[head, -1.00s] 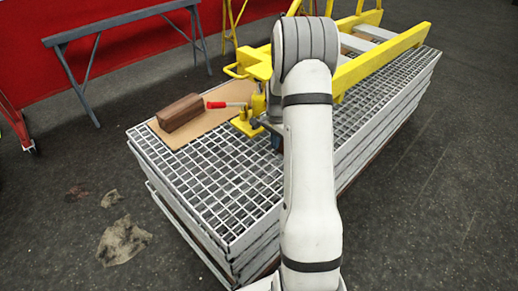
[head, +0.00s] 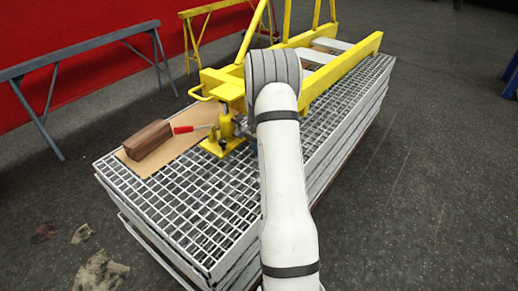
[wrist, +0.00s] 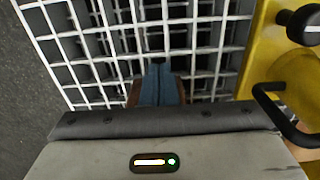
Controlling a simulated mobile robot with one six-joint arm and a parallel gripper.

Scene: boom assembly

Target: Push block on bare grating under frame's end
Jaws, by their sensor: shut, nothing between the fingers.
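The yellow frame (head: 345,62) lies over the grating stack (head: 190,205), with a yellow jack (head: 222,135) and its red handle near its end. A brown wooden block (head: 148,139) lies on a tan sheet on the grating, left of the jack. Brown edges of what looks like a block (wrist: 133,94) show on both sides of the fingers; the rest is hidden, and contact cannot be told.
Yellow metal (wrist: 272,60) with a black knob and a bent dark bar (wrist: 275,105) stands close to the right of my gripper in the wrist view. A grey trestle (head: 90,45) stands by the red wall. The grating's front left is clear.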

